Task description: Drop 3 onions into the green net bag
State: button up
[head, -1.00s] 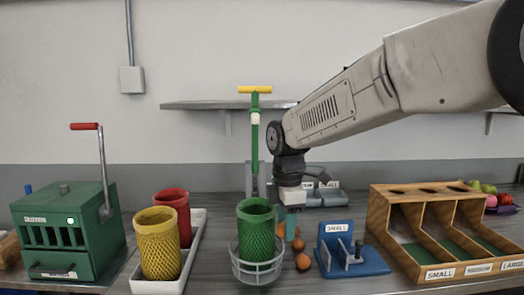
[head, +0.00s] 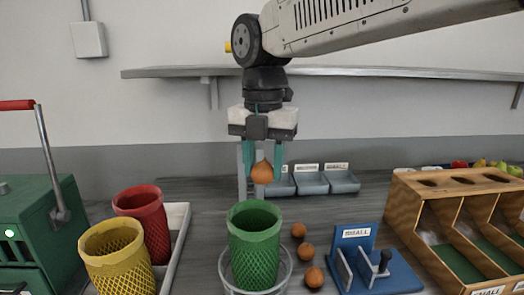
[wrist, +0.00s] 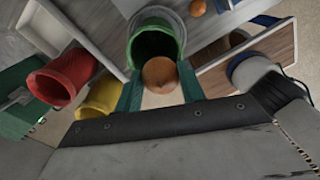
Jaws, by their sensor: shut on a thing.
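My gripper (head: 262,168) is shut on an onion (head: 262,173), brown and round, and holds it above the rear part of the green net bag (head: 254,250). In the wrist view the held onion (wrist: 160,75) sits between the teal fingers, overlapping the near edge of the green bag's opening (wrist: 155,42). The green bag stands upright with its mouth open, in a round wire holder (head: 287,270). Its inside bottom is hidden. Several loose onions (head: 306,251) lie on the table just right of the bag.
A yellow net bag (head: 117,258) and a red net bag (head: 145,222) stand in a white tray (head: 178,225) at left. A green machine with a lever (head: 40,230) is at far left. A blue stand marked SMALL (head: 385,272) and a wooden sorter (head: 440,235) are at right.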

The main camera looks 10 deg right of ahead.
aim_at(263, 179)
jog(key=shift+f, duration=1.75)
jog(key=o, duration=1.1)
jog(key=shift+c, duration=0.2)
jog(key=shift+r, duration=0.1)
notch_tip(263, 179, up, 8)
jog(key=shift+f, duration=0.2)
